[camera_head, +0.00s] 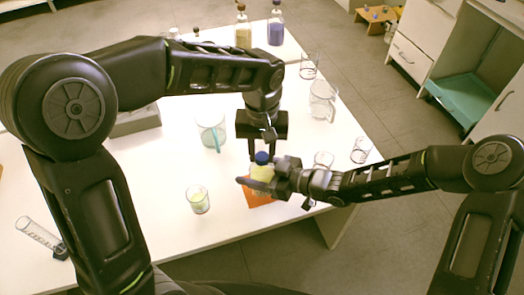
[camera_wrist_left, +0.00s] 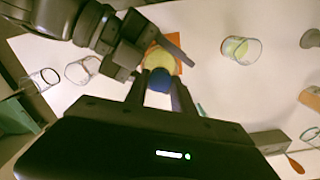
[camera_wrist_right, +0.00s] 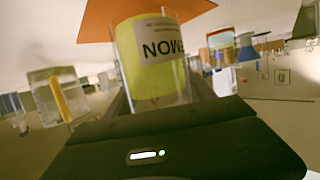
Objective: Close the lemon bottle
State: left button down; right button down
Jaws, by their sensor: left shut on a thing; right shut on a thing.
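The lemon bottle (camera_head: 260,173) is clear with yellow contents and stands upright over an orange mat (camera_head: 258,201). My right gripper (camera_head: 262,183) is shut around the bottle's body from the right. A blue cap (camera_head: 261,158) is at the top of the bottle. My left gripper (camera_head: 261,155) points down from above and is shut on the cap, with a finger on each side in the left wrist view (camera_wrist_left: 160,82). I cannot tell whether the cap is seated on the neck, as the neck is hidden.
A glass with yellow contents (camera_head: 198,200) stands front left of the mat. A beaker with a teal rod (camera_head: 210,132) is behind, a jug (camera_head: 322,100) back right, small glasses (camera_head: 361,150) at right. Two bottles (camera_head: 275,26) stand far back. The table's middle left is clear.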

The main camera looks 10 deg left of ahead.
pick_arm(q)
jog(key=shift+f, duration=0.55)
dwell(0.4)
